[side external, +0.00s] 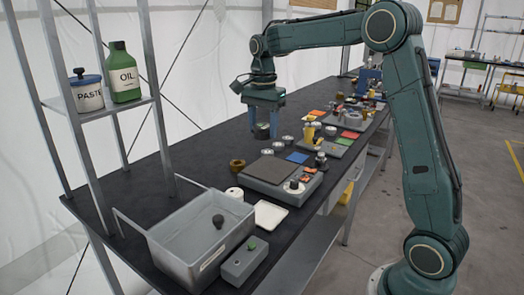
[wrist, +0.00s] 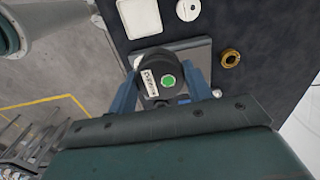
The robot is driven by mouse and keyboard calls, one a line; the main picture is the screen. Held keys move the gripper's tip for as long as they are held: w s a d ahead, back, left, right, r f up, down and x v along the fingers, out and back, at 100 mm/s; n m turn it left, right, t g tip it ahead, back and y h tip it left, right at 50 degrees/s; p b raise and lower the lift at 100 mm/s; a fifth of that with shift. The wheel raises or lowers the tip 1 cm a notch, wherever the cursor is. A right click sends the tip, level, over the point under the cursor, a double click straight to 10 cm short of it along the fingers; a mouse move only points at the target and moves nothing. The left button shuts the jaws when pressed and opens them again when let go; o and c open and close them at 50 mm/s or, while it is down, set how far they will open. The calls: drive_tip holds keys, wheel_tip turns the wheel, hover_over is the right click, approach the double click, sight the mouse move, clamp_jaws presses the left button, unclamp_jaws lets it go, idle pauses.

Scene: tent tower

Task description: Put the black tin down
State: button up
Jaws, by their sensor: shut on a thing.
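The black tin (wrist: 151,66) is round and dark, with a green dot and a white label on its top in the wrist view. My gripper (wrist: 163,84) is shut on it, one blue finger on each side. In the side view my gripper (side external: 265,122) points down over the dark bench (side external: 190,150), with the tin (side external: 262,132) between its fingertips. The tin looks held above the bench; the exact gap below it is unclear.
A grey block with a dark square top (side external: 267,169) stands nearer the camera.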

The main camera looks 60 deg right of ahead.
hover_over(266, 215)
drive_tip(key=f, duration=0.2)
drive_tip(key=shift+r, duration=0.1)
wheel_tip(266, 215, down, 20)
idle(1.2)
drive_tip(key=o, duration=1.1)
wheel_tip(266, 215, up, 12)
idle(0.4)
